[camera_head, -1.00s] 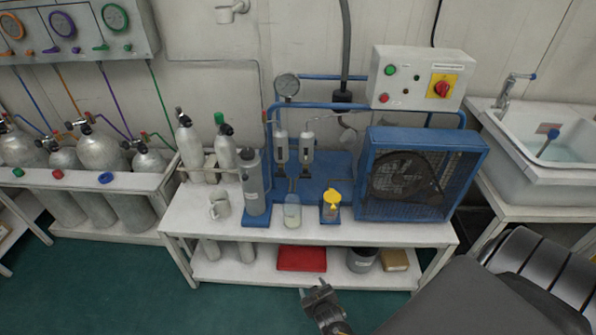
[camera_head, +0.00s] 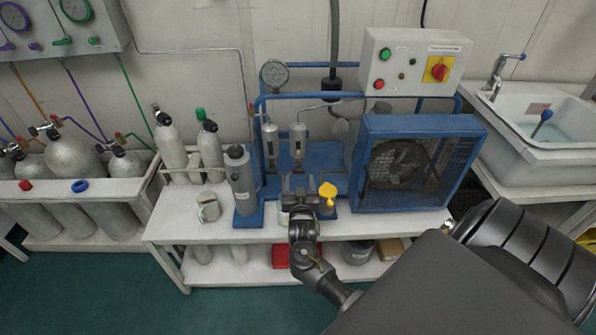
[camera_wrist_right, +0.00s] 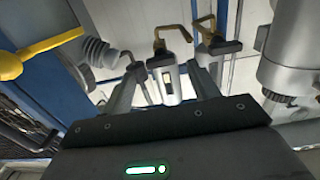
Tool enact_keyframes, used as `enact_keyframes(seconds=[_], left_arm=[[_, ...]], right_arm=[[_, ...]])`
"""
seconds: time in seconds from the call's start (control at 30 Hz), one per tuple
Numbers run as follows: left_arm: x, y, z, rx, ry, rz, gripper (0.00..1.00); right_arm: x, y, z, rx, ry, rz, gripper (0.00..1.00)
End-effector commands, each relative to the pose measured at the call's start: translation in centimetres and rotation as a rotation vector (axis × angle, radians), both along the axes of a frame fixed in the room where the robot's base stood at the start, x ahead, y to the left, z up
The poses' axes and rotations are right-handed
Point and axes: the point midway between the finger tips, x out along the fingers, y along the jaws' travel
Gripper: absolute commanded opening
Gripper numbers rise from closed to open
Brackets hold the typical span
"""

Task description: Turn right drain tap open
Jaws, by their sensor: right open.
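In the right wrist view, the picture is roughly upside down. There the right separator (camera_wrist_right: 164,84) appears between and beyond the open fingers of the right gripper (camera_wrist_right: 164,70). The right drain tap (camera_wrist_right: 173,31), with a bent brass-coloured lever, is at its end, apart from the fingers. The left drain tap (camera_wrist_right: 207,24) shows beside it. The left gripper is out of view.
A yellow-topped item (camera_head: 328,192) stands close right of the gripper. The blue caged fan (camera_head: 400,165) bounds the right side. The bench front (camera_head: 235,232) is clear.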

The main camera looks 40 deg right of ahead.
Motion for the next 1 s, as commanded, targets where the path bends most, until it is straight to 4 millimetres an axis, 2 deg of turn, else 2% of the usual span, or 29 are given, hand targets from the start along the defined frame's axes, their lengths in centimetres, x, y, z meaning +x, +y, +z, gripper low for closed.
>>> enact_keyframes(seconds=[0.1, 0.3, 0.53, 0.7, 0.77, 1.0], left_arm=[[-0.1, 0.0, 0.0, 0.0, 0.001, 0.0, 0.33], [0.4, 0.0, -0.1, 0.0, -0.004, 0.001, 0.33], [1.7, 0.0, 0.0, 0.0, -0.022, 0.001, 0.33], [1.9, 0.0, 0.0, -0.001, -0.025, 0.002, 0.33], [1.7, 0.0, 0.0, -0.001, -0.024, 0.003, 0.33], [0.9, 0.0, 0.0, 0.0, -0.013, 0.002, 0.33]], right_arm=[[1.8, -1.3, 0.0, -0.002, 0.0, 0.001, 0.6], [3.9, -2.8, 0.0, 0.0, 0.001, 0.003, 0.6], [4.6, -3.2, -0.1, 0.001, 0.002, 0.004, 0.6], [4.6, -3.2, -0.1, 0.001, 0.002, 0.004, 0.6], [4.5, -3.2, -0.1, 0.001, 0.002, 0.004, 0.55], [4.5, -3.2, -0.1, 0.0, 0.002, 0.004, 0.23]])
